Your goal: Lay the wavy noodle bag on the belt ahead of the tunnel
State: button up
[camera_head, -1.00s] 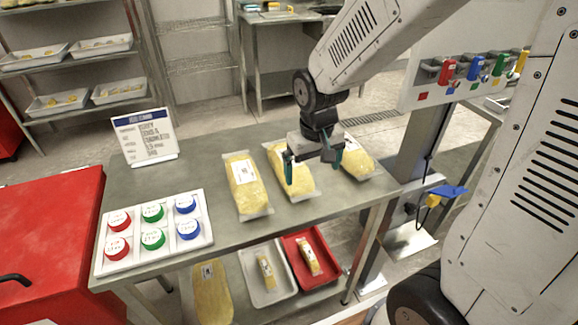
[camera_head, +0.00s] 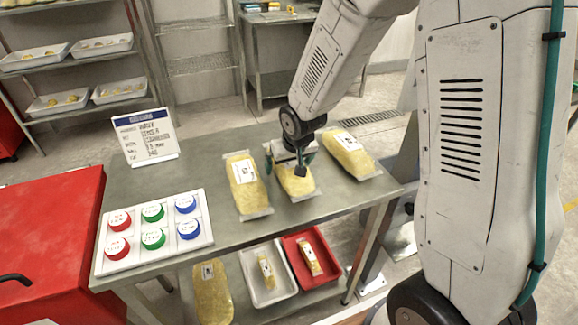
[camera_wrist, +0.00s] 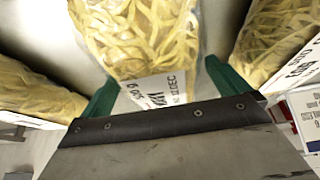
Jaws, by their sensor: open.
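Three yellow noodle bags with white labels lie side by side on the steel table: a left bag (camera_head: 244,183), a middle bag (camera_head: 299,187) and a right bag (camera_head: 351,155). I cannot tell for sure which is the wavy one. My gripper (camera_head: 287,166) is open over the label end of the middle bag. In the wrist view the middle bag (camera_wrist: 140,35) shows broad ribbon-like noodles and lies between the green fingers of my gripper (camera_wrist: 164,84). My gripper hides part of its label. No belt or tunnel can be made out.
A white panel (camera_head: 158,248) with red, green and blue round caps and a sign card (camera_head: 146,137) stand at the table's left. A white tray (camera_head: 284,291) and a red tray (camera_head: 321,281), each with a small pack, sit on the lower shelf. A red cabinet (camera_head: 50,215) stands at left.

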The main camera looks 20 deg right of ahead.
jog(key=shift+w+f, duration=0.15)
jog(key=shift+f, duration=0.2)
jog(key=shift+c, duration=0.3)
jog(key=c, duration=1.4)
jog(key=shift+r, duration=0.1)
